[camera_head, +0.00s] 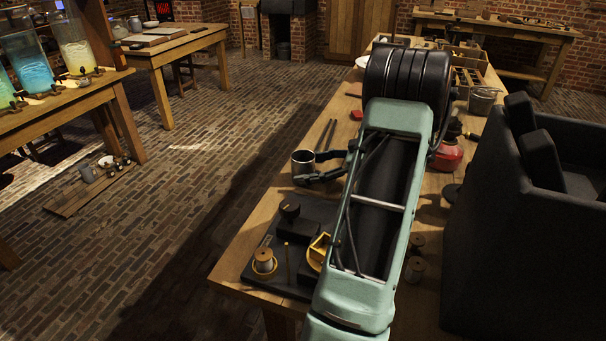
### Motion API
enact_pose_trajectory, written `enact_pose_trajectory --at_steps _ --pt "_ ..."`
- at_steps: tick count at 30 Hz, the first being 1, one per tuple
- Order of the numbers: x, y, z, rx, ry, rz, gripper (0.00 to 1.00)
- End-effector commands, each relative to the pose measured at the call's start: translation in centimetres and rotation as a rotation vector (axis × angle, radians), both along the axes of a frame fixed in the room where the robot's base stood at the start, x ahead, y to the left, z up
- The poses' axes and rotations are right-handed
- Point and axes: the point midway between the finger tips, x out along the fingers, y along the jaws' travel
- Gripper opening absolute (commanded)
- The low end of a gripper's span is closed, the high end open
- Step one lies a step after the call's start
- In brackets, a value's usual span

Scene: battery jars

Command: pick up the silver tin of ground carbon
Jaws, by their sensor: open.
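A silver tin (302,167) with a dark inside stands upright on the wooden table, near its left edge. My gripper (318,167) is just right of the tin, its two dark fingers apart and pointing left. The nearer finger reaches across the front of the tin's lower right side, and the farther finger is by its far right side. I cannot tell whether either finger touches the tin. My pale green arm hides the table to the right of the gripper.
A dark board (279,263) with a spool (264,261) and knobs lies nearer on the table. Thin dark rods (326,134) and a small red item (356,115) lie behind the tin. A red can (448,155) and metal bucket (483,101) stand right of my arm.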

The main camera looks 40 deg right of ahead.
Motion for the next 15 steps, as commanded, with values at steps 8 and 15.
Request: enact_pose_trajectory --at_steps 8,15 --pt "1.59 0.97 -0.75 0.000 0.000 -0.001 0.62" --pt "1.57 0.95 -0.74 0.000 0.000 -0.001 0.45"
